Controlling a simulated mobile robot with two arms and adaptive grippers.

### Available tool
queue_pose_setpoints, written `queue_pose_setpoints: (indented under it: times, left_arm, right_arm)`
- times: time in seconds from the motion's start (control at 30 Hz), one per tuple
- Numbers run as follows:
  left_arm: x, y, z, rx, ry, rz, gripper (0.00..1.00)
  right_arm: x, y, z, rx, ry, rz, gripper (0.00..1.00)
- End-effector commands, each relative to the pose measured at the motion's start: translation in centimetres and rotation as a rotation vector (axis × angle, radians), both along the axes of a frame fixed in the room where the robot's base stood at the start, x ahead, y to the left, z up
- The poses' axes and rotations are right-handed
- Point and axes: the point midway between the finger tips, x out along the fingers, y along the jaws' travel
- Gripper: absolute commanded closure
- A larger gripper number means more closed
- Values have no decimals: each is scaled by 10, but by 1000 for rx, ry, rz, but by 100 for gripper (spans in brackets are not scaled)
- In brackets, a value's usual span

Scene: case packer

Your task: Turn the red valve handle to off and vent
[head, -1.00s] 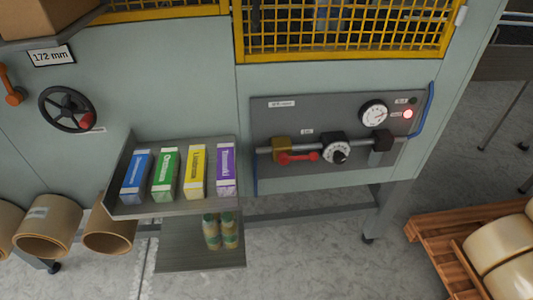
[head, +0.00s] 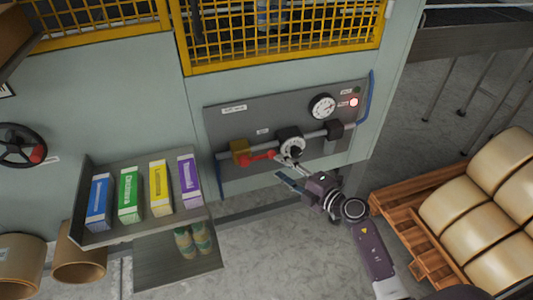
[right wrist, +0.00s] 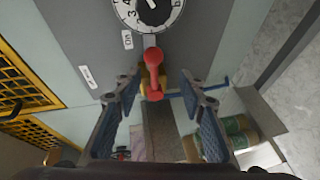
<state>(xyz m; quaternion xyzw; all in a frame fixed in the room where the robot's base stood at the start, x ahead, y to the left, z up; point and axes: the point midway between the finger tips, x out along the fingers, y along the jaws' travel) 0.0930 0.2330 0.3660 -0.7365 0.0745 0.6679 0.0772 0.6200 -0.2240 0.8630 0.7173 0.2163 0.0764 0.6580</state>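The red valve handle (head: 258,157) lies along the pipe on the grey panel, pointing right from its brass-yellow valve body (head: 239,151). My right gripper (head: 284,170) is open and empty, just right of the handle and in front of the panel. In the right wrist view the red handle (right wrist: 153,72) appears in line with the gap between the spread fingers (right wrist: 158,86); neither finger visibly touches it. The dial knob (head: 291,146) sits right of the handle, partly behind the gripper. My left gripper is out of view.
A pressure gauge (head: 322,106) and a lit red lamp (head: 354,102) are on the panel's upper right. A shelf (head: 150,228) with several coloured cartons stands left. A pallet (head: 402,217) with large rolls stands right.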

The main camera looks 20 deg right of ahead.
Motion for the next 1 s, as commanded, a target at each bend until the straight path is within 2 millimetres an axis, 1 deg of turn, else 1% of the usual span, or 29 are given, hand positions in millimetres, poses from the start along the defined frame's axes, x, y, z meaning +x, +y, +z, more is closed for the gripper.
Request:
queue_pose_setpoints:
  times: [0.03, 0.17, 0.4, 0.6, 0.73, 0.97, 1.0]
  left_arm:
    - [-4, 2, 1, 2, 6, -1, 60]
    - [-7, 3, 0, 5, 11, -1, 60]
    - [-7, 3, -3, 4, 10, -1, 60]
    - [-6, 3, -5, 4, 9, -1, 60]
    - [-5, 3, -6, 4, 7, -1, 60]
    - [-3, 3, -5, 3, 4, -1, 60]
    - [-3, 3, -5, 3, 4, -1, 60]
  right_arm:
    - [2, -1, 7, -25, -9, 7, 63]
    - [10, 2, 10, -47, -17, 12, 63]
    - [45, 18, 3, -44, -18, 13, 63]
    - [66, 28, -2, -45, -16, 12, 63]
    - [71, 31, -3, -46, -15, 12, 63]
    - [72, 31, -4, -46, -15, 12, 63]
    - [72, 31, -4, -46, -15, 12, 66]
